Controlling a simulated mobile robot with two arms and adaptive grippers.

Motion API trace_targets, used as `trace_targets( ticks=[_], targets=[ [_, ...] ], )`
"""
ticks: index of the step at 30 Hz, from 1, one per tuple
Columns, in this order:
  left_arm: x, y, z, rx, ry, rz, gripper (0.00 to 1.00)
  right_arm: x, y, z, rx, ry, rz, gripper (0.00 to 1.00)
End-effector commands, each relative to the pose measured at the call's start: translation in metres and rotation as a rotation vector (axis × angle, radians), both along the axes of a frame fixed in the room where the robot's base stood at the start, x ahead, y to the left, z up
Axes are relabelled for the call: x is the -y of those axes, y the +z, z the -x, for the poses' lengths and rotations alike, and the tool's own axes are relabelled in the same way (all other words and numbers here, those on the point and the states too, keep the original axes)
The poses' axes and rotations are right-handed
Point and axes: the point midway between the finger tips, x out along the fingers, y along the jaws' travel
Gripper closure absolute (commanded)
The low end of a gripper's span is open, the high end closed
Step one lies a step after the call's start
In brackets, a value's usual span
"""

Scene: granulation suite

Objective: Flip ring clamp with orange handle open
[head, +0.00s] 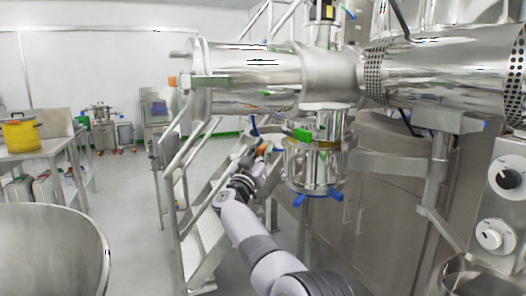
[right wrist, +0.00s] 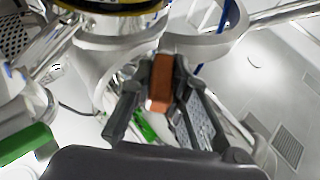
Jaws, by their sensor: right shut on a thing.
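The orange handle (right wrist: 160,82) of the ring clamp sits between the two dark fingers of my right gripper (right wrist: 158,108) in the right wrist view. The gripper is shut on it. Curved pale metal bands (right wrist: 208,45) of the clamp run beyond the handle; I cannot tell how far the ring is open. In the head view my right gripper (head: 257,156) is left of the steel vessel (head: 314,168) under the horizontal cylinder, with a bit of orange at its tip. The clamp ring is hard to make out there. My left gripper is not in view.
A green handle (head: 302,134) and blue handles (head: 303,199) are on the vessel. Another orange piece (head: 172,81) is at the cylinder's left end. Stairs with a railing (head: 172,165) stand left of my arm. A large steel bowl (head: 50,250) is at front left.

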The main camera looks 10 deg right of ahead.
Motion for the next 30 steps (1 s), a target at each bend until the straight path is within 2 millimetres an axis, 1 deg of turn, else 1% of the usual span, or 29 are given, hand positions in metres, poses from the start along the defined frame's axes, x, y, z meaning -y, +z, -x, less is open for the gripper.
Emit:
trace_targets(
  ticks=[4, 5, 13, 26, 30],
  targets=[
    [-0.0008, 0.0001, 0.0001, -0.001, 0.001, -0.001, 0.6, 0.0008, 0.0003, 0.0, 0.0, -0.002, 0.0, 1.0],
    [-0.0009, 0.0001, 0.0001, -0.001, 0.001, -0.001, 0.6, 0.0008, 0.0002, 0.0001, 0.0, -0.002, 0.0, 0.82],
    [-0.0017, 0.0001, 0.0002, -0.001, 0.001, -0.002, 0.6, 0.0002, -0.0003, 0.0, -0.001, -0.001, -0.001, 0.64],
    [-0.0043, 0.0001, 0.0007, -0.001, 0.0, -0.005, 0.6, -0.0002, -0.0005, 0.0, -0.001, 0.001, 0.0, 0.63],
    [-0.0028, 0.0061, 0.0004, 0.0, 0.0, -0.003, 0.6, 0.0012, 0.0006, -0.0008, -0.001, 0.007, -0.001, 0.63]
  ],
)
